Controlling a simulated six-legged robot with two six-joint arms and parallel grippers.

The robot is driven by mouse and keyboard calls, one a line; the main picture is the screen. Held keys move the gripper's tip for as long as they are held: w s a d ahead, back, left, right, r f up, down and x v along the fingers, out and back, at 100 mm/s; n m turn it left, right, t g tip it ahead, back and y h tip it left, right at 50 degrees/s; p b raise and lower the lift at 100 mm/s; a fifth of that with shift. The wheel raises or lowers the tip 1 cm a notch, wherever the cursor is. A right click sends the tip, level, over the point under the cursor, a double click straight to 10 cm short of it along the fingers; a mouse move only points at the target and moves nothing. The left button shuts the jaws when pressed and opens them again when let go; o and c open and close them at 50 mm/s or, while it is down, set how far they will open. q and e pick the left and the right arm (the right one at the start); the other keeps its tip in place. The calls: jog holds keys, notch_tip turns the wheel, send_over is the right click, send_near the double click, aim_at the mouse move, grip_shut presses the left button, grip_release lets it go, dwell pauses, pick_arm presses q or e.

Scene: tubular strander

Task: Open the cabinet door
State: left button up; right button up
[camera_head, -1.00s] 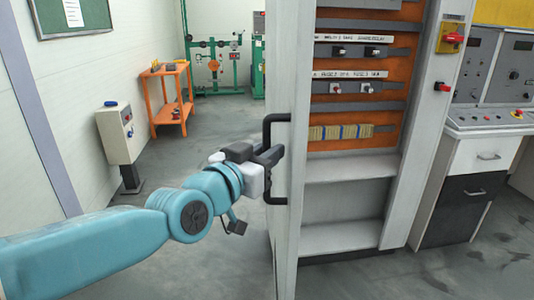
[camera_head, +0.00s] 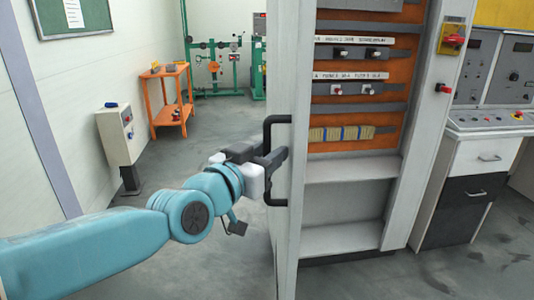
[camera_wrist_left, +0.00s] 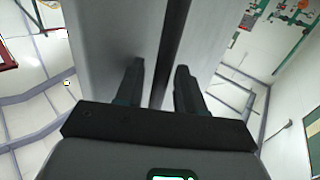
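The cabinet door (camera_head: 288,230) is a pale grey panel standing ajar, swung out toward me, with the cabinet's inside showing to its right. Its black upright bar handle (camera_head: 268,190) is on the door's left face. My left gripper (camera_head: 274,158) is at the upper middle of this handle. In the left wrist view, the dark handle bar (camera_wrist_left: 172,45) runs between the two spread fingers of my left gripper (camera_wrist_left: 160,75), with gaps beside it. Contact cannot be told. My right gripper is not in view.
The cabinet (camera_head: 395,200) holds orange panels with switches and empty lower shelves. A control desk (camera_head: 480,160) stands at the right. A grey post box (camera_head: 118,135) and an orange stand (camera_head: 168,100) are at the left. The floor left of the door is clear.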

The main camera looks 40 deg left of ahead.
pick_arm(q)
jog(key=shift+s, duration=0.1)
jog(key=s+d, duration=0.1)
jog(key=s, duration=1.5)
jog(key=shift+d+b, duration=0.3)
